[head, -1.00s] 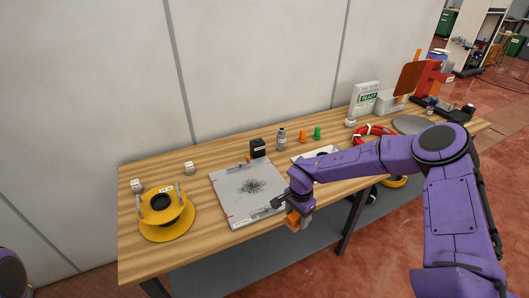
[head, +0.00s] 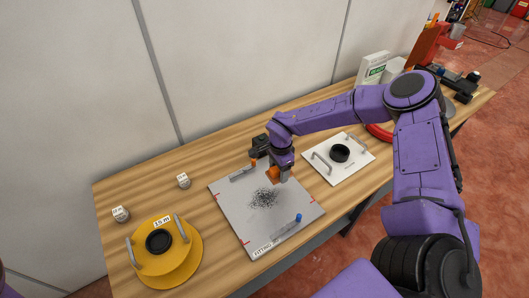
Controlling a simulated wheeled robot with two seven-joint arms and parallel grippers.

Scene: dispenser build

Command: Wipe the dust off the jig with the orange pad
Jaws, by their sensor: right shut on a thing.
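The jig is a flat light-grey plate (head: 232,213) on the table, with red corner marks and a label along its front edge. A patch of dark dust (head: 264,198) lies near its middle. My right gripper (head: 277,170) is shut on the orange pad (head: 273,174), over the back right part of the jig, just behind the dust. I cannot tell whether the pad touches the plate. A clamp with an orange knob (head: 253,163) sits at the jig's back edge, and one with a blue knob (head: 298,218) at its front right. My left gripper is out of view.
A white plate with handles and a black ring (head: 318,170) lies right of the jig. A black block (head: 261,142) stands behind, partly hidden by my arm.

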